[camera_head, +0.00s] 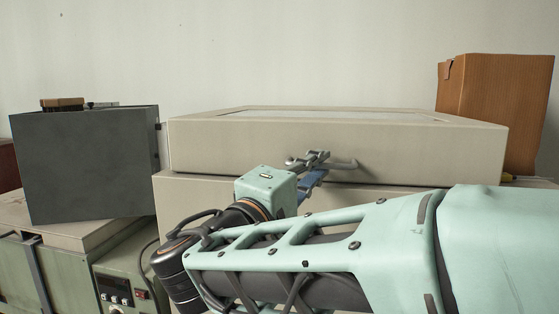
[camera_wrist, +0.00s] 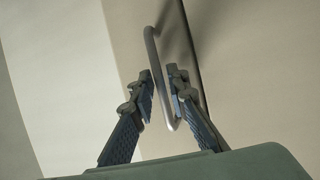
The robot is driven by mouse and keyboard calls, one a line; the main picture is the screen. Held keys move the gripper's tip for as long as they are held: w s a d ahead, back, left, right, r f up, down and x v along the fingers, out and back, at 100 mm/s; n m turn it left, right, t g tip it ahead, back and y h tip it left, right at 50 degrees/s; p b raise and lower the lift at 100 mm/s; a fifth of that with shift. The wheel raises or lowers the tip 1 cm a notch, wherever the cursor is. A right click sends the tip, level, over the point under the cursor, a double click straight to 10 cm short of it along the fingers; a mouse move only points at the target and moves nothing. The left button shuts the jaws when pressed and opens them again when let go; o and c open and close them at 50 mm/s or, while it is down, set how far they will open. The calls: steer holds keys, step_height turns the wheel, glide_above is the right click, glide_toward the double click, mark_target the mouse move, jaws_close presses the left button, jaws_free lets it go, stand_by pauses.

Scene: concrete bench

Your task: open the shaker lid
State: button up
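The shaker lid (camera_head: 400,148) is a broad beige cover lying flat on the beige shaker body (camera_head: 170,195), with only a thin dark seam between them, so it looks closed. A grey bar handle (camera_head: 345,165) sticks out from the lid's front. My gripper (camera_head: 312,160) is at the left part of the handle. In the wrist view, the handle (camera_wrist: 158,80) passes between the two fingertips of my gripper (camera_wrist: 160,76). The fingers stand apart with a small gap showing beside the bar, so the gripper looks open around it.
A dark grey box (camera_head: 85,165) with a brush (camera_head: 62,104) on top stands at left, over greenish equipment with a display (camera_head: 115,292). An orange-brown box (camera_head: 495,110) stands behind the lid at right. The space above the lid is clear.

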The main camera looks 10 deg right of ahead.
steer(key=shift+w+d, duration=0.2)
steer(key=shift+w, duration=0.05)
steer(key=shift+c, duration=0.6)
jaws_close()
